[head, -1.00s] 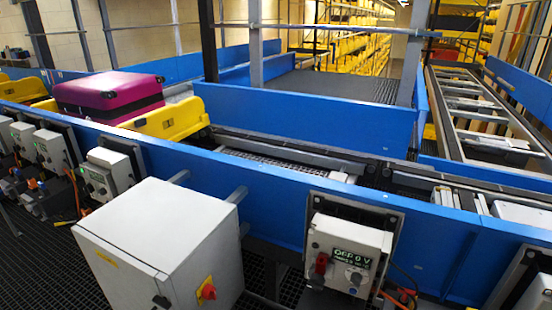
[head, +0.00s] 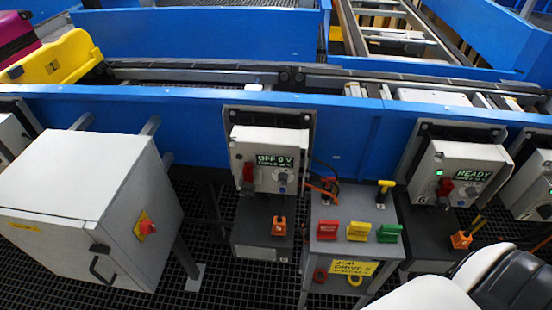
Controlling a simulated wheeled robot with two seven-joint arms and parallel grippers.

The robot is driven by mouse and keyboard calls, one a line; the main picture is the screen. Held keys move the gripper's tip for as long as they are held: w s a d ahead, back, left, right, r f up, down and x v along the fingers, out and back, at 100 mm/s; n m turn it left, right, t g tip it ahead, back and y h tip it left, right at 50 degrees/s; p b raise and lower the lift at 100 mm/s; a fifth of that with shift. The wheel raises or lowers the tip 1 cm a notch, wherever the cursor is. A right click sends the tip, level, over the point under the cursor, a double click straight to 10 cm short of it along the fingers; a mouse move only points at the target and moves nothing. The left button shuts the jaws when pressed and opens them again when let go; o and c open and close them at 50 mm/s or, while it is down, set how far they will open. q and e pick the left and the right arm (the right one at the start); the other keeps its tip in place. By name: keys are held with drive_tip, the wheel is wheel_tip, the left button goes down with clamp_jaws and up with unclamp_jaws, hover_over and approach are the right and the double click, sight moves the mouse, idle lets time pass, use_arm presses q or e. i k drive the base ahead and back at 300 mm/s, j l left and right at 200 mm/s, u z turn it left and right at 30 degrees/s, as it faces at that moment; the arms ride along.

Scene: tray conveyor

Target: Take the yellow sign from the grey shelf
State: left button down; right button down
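The grey shelf (head: 338,212) stands on the grating floor right of the picture's middle, in front of the blue conveyor side. A small yellow sign (head: 358,231) sits on it, between a red sign (head: 327,229) and a green sign (head: 388,233). Their lettering is too small to read. A yellow label with the words "JOB DRIVE 5" (head: 352,268) is on the shelf's front below. Part of one of my arms, white and black, shows at the bottom right. Neither of my grippers is in view.
A large grey cabinet (head: 60,180) with a red knob stands at the left. A yellow tray (head: 62,60) carries a magenta suitcase (head: 14,38) at the upper left.

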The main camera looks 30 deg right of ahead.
sight(356, 231)
drive_tip(key=z, duration=1.7)
